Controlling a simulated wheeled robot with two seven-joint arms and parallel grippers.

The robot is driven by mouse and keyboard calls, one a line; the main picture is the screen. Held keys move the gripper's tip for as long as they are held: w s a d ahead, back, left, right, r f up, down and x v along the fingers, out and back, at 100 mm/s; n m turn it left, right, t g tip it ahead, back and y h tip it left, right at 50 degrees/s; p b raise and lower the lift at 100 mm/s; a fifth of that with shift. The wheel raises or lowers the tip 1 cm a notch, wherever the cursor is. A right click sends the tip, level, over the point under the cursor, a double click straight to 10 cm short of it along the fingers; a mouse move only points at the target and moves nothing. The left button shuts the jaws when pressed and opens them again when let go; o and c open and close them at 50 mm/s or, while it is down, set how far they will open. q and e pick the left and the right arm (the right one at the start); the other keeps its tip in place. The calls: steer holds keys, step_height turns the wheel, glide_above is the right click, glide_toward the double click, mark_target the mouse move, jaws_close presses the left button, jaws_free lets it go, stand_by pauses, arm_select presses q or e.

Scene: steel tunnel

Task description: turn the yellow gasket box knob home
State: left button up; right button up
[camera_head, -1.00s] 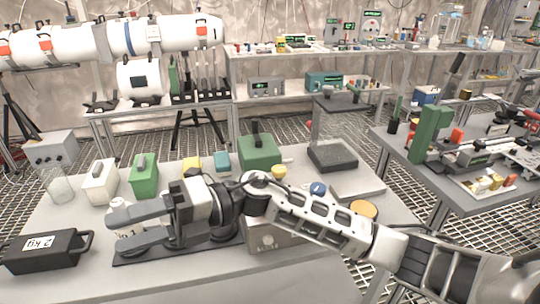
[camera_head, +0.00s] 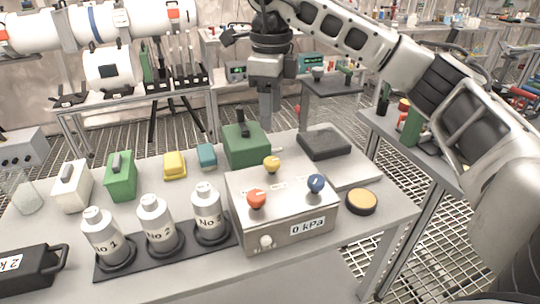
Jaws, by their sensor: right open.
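The gasket box (camera_head: 285,222) is a grey metal box on the near table, with a "0 kPa" label on its front. Its yellow knob (camera_head: 271,163) stands at the back of the top face. A red knob (camera_head: 256,198) is at the front left and a blue knob (camera_head: 315,183) at the right. My right gripper (camera_head: 269,112) is open and empty, pointing down, above and behind the yellow knob in the picture and apart from it. Its fingers are seen nearly in line. My left gripper is not in view.
Several white bottles (camera_head: 157,226) stand on a dark mat left of the box. A green block with a handle (camera_head: 246,150) stands close behind it. A stand with a dark plate (camera_head: 324,145) and a yellow-topped disc (camera_head: 361,201) are to the right.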

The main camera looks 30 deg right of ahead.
mark_target(271, 160)
step_height(271, 160, down, 11)
steer(key=shift+f, duration=0.15)
steer(key=c, duration=1)
